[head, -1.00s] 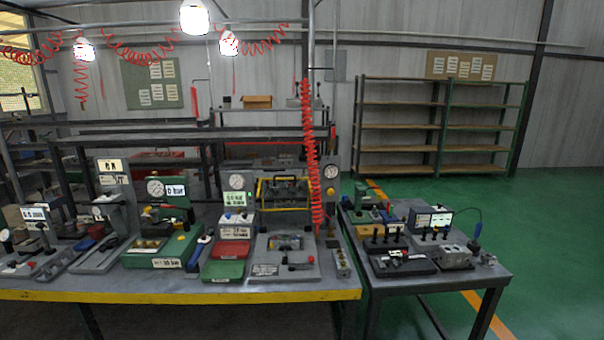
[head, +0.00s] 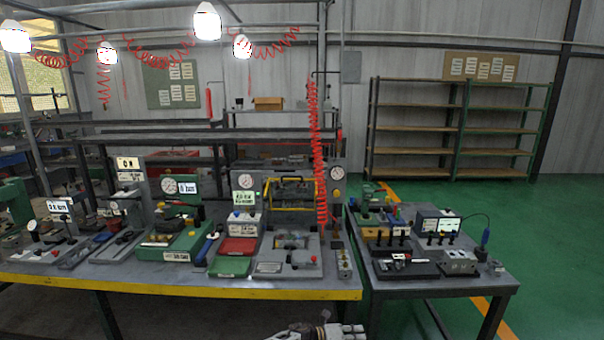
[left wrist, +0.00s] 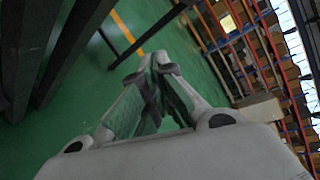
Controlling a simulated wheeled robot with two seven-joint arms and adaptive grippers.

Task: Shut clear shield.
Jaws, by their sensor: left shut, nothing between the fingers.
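The clear shield (head: 290,194) is a see-through panel in a yellow frame. It stands raised at the back of a grey valve fixture (head: 270,266) on the right half of the long bench. The fixture's middle, with a valve block (head: 291,241), is uncovered. My left gripper (head: 335,331) shows only in part at the bottom edge of the head view, in front of and below the bench edge, well apart from the shield. In the left wrist view its fingers (left wrist: 152,72) are shut and empty, over green floor. My right gripper is not in view.
A red coiled hose (head: 317,150) hangs beside the shield's right side. Gauge blocks and a green station (head: 175,246) crowd the bench to the left. A side table (head: 405,288) with more fixtures stands at right. The floor (head: 560,240) beyond is clear.

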